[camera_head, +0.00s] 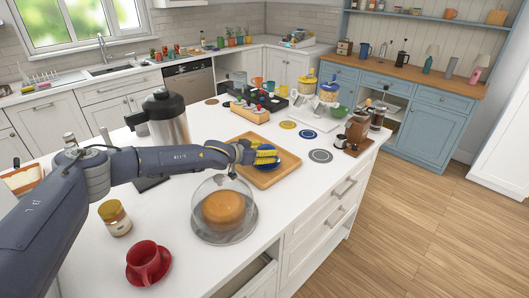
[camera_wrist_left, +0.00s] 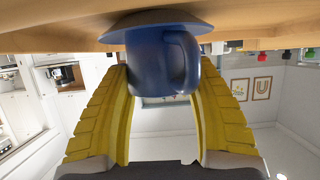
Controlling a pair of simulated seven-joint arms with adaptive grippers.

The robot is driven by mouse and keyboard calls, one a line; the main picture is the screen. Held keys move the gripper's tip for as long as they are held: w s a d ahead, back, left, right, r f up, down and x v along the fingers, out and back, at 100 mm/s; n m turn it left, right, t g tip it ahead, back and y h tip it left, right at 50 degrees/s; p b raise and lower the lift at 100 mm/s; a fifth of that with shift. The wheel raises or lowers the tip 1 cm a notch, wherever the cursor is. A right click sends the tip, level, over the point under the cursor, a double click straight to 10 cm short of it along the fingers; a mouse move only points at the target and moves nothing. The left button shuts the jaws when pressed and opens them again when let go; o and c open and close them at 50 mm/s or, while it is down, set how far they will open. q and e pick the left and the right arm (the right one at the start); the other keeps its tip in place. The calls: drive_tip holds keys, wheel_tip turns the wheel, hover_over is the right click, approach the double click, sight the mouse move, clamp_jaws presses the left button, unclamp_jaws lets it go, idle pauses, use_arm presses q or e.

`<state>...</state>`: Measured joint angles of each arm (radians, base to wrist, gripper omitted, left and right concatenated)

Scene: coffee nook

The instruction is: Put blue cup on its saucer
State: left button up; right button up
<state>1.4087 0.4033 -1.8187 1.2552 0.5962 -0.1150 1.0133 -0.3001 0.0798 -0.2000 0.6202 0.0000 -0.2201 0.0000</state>
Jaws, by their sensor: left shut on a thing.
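The blue cup (camera_wrist_left: 160,68) is between the yellow fingers of my left gripper (camera_wrist_left: 162,85), which is shut on it. The wrist view is upside down, with the tray at the top. There the cup's base meets the blue saucer (camera_wrist_left: 150,18) with no gap showing, and the cup looks upright. The cup's handle is towards the right of that view. In the head view the left gripper (camera_head: 266,156) is over the wooden tray (camera_head: 264,182), and the saucer (camera_head: 290,161) shows partly behind the fingers. The cup is mostly hidden there. My right gripper is not in view.
A glass dome over a cake (camera_head: 224,210) stands close in front of the tray. A steel carafe (camera_head: 168,118) is at the left, with a jar (camera_head: 114,217) and a red cup (camera_head: 148,262) nearer.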

use_arm(q)
drive_tip(key=o, duration=1.5)
drive_tip(key=shift+f, duration=0.1)
drive_tip(key=shift+v, duration=2.85)
